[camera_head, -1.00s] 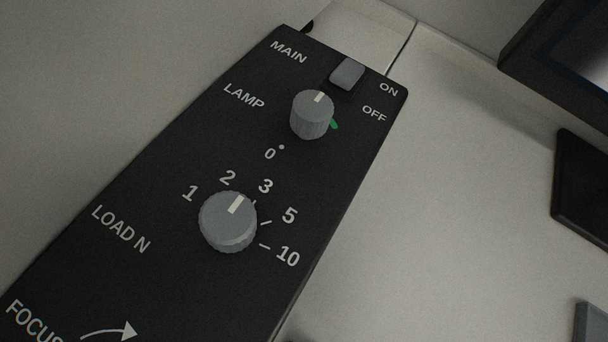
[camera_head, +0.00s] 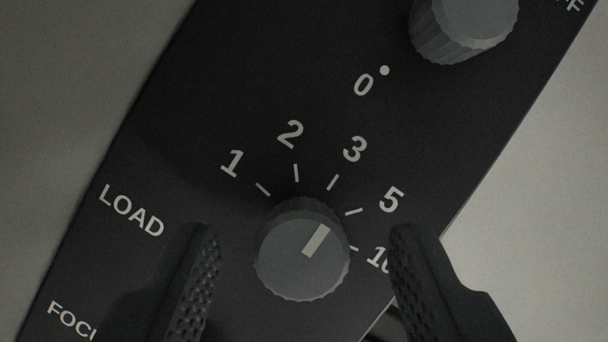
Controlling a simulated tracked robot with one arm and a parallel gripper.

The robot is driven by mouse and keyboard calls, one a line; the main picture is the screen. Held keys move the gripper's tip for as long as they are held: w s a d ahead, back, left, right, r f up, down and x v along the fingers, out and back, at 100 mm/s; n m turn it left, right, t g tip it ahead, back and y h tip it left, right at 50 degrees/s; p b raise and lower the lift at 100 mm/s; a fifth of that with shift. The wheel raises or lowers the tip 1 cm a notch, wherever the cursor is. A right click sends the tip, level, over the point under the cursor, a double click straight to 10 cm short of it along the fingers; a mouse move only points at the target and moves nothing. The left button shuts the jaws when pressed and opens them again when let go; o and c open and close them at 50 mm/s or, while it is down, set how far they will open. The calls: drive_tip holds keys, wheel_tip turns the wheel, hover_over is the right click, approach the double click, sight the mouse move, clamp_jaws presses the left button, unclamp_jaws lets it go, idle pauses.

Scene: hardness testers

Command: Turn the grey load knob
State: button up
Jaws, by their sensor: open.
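The grey load knob (camera_head: 301,250) sits on the black panel (camera_head: 250,60) in the lower middle of the view. It is round with a ridged rim. Its pale pointer line slants up and to the right, roughly towards the 3 tick. The marks 1, 2, 3, 5 and 10 fan out above and right of it; the 10 is partly hidden by my right finger. My gripper (camera_head: 304,262) is open, one dark textured finger on each side of the knob. A gap shows between each finger and the knob in the picture. Nothing is held.
The grey lamp knob (camera_head: 462,28) stands on the panel at the upper right, cut by the frame edge. The 0 mark is between the knobs. Pale surface lies beyond both panel edges.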

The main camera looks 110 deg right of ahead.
drive_tip(key=shift+w+a+f, duration=0.1)
drive_tip(key=shift+f, duration=0.3)
drive_tip(key=c, duration=1)
drive_tip(key=shift+r+m, duration=0.15)
drive_tip(key=shift+m, duration=0.25)
drive_tip(key=shift+m+t+h+p, duration=0.35)
drive_tip(key=shift+m+t, duration=0.25)
drive_tip(key=shift+m, duration=0.6)
drive_tip(key=shift+m+t+h+p, duration=0.3)
drive_tip(key=shift+m+p, duration=0.25)
drive_tip(key=shift+m, duration=0.6)
drive_tip(key=shift+m+t+h+p, duration=0.3)
drive_tip(key=shift+m+p, duration=0.2)
drive_tip(key=shift+m, duration=0.65)
